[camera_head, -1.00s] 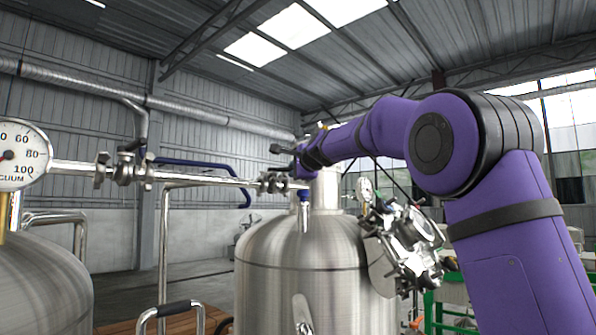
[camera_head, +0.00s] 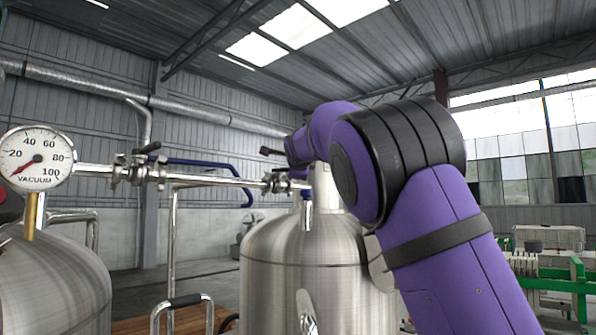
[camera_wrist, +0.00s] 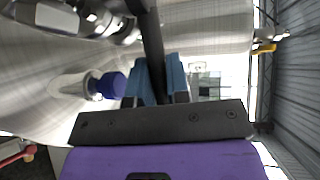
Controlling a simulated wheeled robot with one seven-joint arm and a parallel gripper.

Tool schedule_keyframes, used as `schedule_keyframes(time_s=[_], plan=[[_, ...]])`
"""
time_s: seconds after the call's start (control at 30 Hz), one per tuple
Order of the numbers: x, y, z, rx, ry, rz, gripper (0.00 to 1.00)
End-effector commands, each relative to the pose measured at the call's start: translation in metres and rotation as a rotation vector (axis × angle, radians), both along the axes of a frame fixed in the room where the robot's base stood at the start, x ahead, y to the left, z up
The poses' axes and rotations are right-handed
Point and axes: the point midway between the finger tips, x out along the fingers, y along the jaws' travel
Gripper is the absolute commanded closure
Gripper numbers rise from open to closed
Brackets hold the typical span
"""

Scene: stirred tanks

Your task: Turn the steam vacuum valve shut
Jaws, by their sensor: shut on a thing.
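In the wrist view, my gripper (camera_wrist: 157,82) has its two blue fingers closed around a dark lever handle (camera_wrist: 151,35), which runs up between them toward shiny metal fittings (camera_wrist: 110,25). I take this lever to be the steam vacuum valve's handle. In the head view, the valve fitting (camera_head: 277,183) sits at the right end of the horizontal pipe, above the steel tank. A dark bar end (camera_head: 265,151) sticks out left of my purple wrist there. My fingers and most of the lever are hidden in that view.
A vacuum gauge (camera_head: 38,157) stands at left, its needle pointing lower left. A steel tank (camera_head: 300,265) stands below my arm. A green frame (camera_head: 560,275) is at right.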

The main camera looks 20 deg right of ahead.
Motion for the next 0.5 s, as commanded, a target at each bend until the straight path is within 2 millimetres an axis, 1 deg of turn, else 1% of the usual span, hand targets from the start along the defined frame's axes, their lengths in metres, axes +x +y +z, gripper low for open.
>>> schedule_keyframes(time_s=[0.03, 0.5], plan=[[0.0004, 0.0027, -0.0007, -0.004, 0.002, -0.018, 1.0], [-0.0036, 0.0078, -0.0007, -0.005, 0.002, -0.242, 1.0]])
